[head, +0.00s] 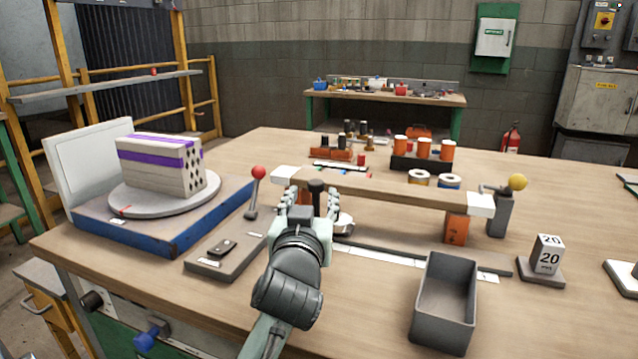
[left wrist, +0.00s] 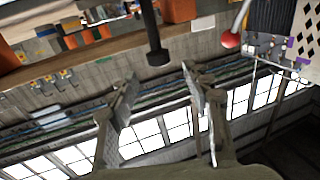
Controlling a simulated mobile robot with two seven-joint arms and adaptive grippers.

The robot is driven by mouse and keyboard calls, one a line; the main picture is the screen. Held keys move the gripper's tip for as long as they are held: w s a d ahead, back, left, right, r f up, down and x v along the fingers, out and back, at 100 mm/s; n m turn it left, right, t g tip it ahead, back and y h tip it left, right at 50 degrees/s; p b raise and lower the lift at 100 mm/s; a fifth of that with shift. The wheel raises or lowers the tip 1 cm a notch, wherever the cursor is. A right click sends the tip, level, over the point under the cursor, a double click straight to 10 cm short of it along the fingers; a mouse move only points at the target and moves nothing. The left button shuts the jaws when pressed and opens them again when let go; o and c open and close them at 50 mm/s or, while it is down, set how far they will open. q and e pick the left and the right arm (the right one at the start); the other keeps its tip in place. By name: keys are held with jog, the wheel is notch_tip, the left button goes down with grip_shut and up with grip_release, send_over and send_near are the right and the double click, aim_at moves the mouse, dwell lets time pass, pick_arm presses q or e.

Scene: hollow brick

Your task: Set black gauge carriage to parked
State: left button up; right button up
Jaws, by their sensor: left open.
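A black knob on a post (head: 317,187), which looks like the black gauge carriage's handle, stands behind my left gripper (head: 306,200). The gripper hides the carriage's body. In the left wrist view the black knob (left wrist: 158,55) hangs just beyond the gap between my left fingers (left wrist: 158,88), which are open and empty. The knob appears apart from both fingers. A flat grey rail (head: 400,253) with white labels along its front runs right from behind my left gripper. The label text is too small to read. My right gripper is not in view.
A raised wooden beam (head: 400,190) crosses behind the rail. A red-knobbed lever (head: 258,174) stands left of my gripper. A grey open bin (head: 444,305), a yellow-knobbed lever (head: 517,182) and a "20" block (head: 548,255) are to the right. A hollow brick (head: 160,165) sits on a turntable at left.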

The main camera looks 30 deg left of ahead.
aim_at(315, 186)
pick_arm(q)
jog(key=x, duration=0.4)
jog(key=shift+w+a, duration=0.15)
jog(key=shift+w, duration=0.2)
jog(key=shift+w+a, duration=0.15)
jog(key=shift+w, duration=0.1)
grip_shut()
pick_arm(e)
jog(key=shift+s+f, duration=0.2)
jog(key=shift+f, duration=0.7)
